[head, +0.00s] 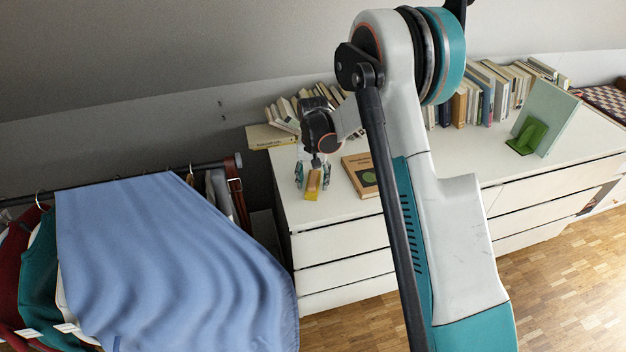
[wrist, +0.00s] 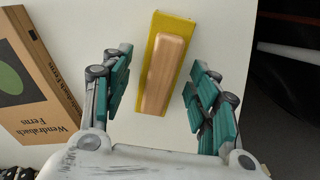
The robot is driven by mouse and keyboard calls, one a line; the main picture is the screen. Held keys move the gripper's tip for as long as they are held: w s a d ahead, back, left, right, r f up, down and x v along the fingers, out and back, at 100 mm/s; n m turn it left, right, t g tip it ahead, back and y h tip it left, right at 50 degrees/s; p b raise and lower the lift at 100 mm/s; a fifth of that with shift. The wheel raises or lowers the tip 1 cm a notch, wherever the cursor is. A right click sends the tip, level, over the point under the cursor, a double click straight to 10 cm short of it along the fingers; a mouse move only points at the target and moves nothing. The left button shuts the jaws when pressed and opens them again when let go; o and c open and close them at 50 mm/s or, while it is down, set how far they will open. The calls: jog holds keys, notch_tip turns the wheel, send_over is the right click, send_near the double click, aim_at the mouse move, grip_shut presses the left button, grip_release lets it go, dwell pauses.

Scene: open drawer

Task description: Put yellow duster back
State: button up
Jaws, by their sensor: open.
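The yellow duster (head: 313,183) lies on the left end of the white dresser top, with a tan wooden block-shaped back on a yellow base. In the wrist view the duster (wrist: 166,66) lies between and ahead of my two fingers, with clear gaps on both sides. My gripper (head: 313,176) is above the duster in the head view, fingers spread around it. In the wrist view my gripper (wrist: 160,90) is open and empty. How far the fingertips are above the surface is hard to tell.
A brown book (head: 362,177) lies right of the duster. Book rows (head: 480,98) line the back of the white dresser (head: 340,242). A green bookend (head: 527,137) stands further right. A blue cloth (head: 170,262) hangs on a clothes rail at left. The dresser's drawers look shut.

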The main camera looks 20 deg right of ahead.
aim_at(313, 179)
jog(key=s+r+n+t+p, duration=0.15)
jog(key=s+r, duration=0.25)
jog(key=r, duration=0.7)
jog(key=s+r+m+p, duration=0.1)
jog(key=s+r+p, duration=0.15)
jog(key=r, duration=0.95)
jog(key=s+r+n+t, duration=0.2)
jog(key=s+r, duration=0.4)
jog(key=s, duration=0.4)
jog(key=s+n+t, duration=0.2)
jog(key=s+t, duration=0.1)
jog(key=s, duration=1.4)
jog(key=shift+s+t+b, duration=0.15)
jog(key=shift+t+b, duration=0.2)
